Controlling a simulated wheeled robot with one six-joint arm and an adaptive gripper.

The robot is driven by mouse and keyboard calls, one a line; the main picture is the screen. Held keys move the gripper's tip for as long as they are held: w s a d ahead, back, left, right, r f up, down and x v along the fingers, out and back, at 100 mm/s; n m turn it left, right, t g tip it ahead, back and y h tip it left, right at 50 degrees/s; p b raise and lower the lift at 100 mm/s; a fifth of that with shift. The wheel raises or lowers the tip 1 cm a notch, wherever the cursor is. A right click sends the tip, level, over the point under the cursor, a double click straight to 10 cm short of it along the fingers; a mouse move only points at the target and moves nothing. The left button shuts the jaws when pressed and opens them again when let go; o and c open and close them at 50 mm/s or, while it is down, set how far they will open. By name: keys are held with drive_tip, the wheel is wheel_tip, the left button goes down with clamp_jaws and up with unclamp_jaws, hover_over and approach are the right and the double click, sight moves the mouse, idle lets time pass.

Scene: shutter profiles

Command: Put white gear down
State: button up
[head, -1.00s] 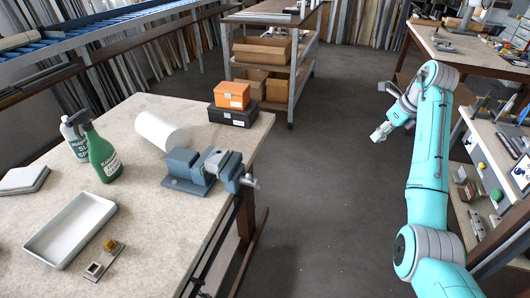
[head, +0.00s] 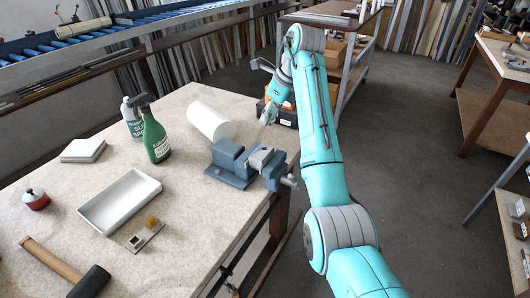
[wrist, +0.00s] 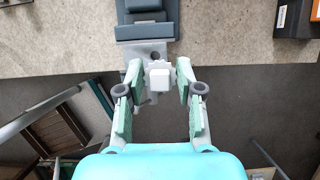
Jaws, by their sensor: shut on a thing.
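My gripper (wrist: 159,66) is shut on a small white part, the white gear (wrist: 159,79), which sits between the two fingertips in the wrist view. Its teeth are too small to make out. In the head view my gripper (head: 268,113) hangs near the table's right edge, behind the grey-blue vise (head: 233,160); the gear is not clear there. The vise also shows at the top of the wrist view (wrist: 147,30), just ahead of the fingertips. An empty light grey tray (head: 120,202) lies on the speckled table (head: 190,235).
A hammer (head: 62,265) and a red pot (head: 36,199) are at left. A small plate (head: 143,236) lies before the tray. The table's front middle is clear.

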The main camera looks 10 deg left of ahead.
sight(262, 149)
drive_tip(key=shift+s+a, duration=0.2)
drive_tip(key=shift+a, duration=0.35)
drive_tip(key=shift+a+f, duration=0.15)
drive_tip(key=shift+f, duration=0.1)
wheel_tip(262, 149, down, 9)
drive_tip(key=shift+r, duration=0.15)
drive_tip(key=shift+s+f, duration=0.1)
drive_tip(key=shift+f, duration=0.25)
drive_tip(key=shift+f, duration=0.1)
